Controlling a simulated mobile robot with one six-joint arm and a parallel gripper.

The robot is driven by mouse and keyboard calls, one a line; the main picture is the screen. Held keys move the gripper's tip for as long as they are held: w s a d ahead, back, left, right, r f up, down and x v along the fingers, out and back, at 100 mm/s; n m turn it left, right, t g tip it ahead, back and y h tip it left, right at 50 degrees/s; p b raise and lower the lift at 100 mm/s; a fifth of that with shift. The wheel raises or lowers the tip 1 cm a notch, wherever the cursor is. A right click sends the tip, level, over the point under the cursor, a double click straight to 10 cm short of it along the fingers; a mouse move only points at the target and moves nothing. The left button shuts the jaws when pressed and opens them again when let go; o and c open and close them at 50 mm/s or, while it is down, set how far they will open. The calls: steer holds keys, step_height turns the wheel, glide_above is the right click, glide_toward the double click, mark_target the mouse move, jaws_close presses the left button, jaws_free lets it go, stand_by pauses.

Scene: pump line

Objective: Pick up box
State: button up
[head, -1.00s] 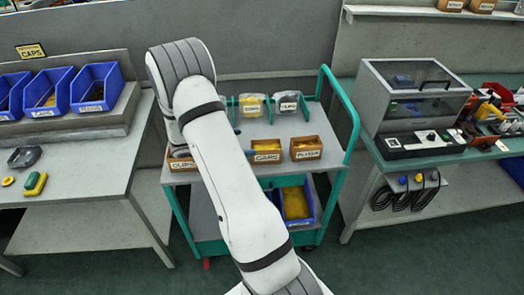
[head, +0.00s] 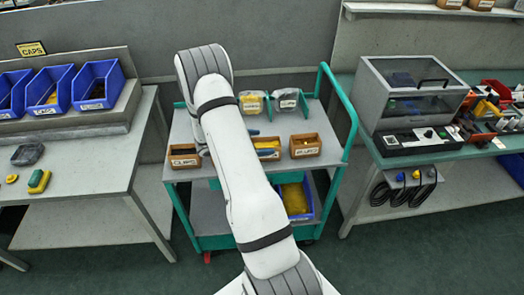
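Several small open-topped brown boxes stand in a row along the front of the cart's top shelf. The left box (head: 184,160) has a label that seems to read CLIPS. The middle box (head: 268,144) is partly covered by my arm, and its label is hard to read. The right box (head: 305,150) is in full view. My gripper (head: 258,143) is mostly hidden behind my arm. Two dark blue tips show apart from each other beside the middle box; I cannot tell whether they touch it.
The grey cart (head: 330,175) has a green frame and handle, with a blue bin (head: 296,203) on its lower shelf. Left is a bench with blue bins (head: 95,88); right is a bench with a test case (head: 412,95).

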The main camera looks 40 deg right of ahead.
steer(key=c, duration=1.1)
steer(key=shift+r, duration=0.45)
steer(key=c, duration=0.3)
step_height(320, 180, up, 9)
steer(key=b, duration=0.1)
